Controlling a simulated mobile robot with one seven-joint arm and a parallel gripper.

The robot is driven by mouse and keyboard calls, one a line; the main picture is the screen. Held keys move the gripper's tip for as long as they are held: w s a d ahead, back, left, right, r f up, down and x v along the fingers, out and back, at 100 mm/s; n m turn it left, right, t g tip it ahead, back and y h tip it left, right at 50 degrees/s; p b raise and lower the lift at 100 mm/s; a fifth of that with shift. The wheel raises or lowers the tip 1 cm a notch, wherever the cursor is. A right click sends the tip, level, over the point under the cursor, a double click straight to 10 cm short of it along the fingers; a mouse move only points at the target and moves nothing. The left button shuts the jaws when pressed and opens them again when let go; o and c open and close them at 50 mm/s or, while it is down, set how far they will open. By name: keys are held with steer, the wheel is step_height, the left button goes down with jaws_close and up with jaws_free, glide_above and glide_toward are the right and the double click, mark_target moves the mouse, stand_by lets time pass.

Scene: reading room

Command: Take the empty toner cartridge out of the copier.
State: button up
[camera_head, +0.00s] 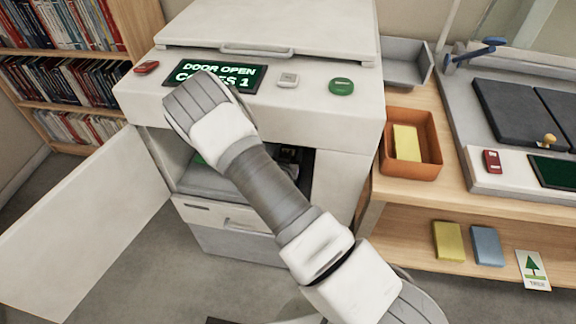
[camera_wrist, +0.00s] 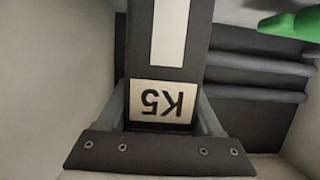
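The white copier (camera_head: 345,120) stands with its front door (camera_head: 75,215) swung open to the left; its display (camera_head: 250,78) reads "DOOR OPEN" and a partly covered line ending in 1. My arm crosses in front of the opening, and my gripper is hidden in the head view. In the wrist view my gripper (camera_wrist: 161,100) has a finger along each side of a dark toner cartridge (camera_wrist: 140,55) with a pale strip and a label reading K5. No gap shows between fingers and cartridge. The cartridge's far end is out of view.
A green part (camera_wrist: 292,24) and dark rollers (camera_wrist: 255,75) lie right of the cartridge inside the copier. Pale walls are close on both sides. An orange bin (camera_head: 412,172) with a yellow block stands on the wooden shelf unit (camera_head: 370,190) at right.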

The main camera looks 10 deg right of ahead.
jaws_close()
steer(key=shift+r, duration=0.1)
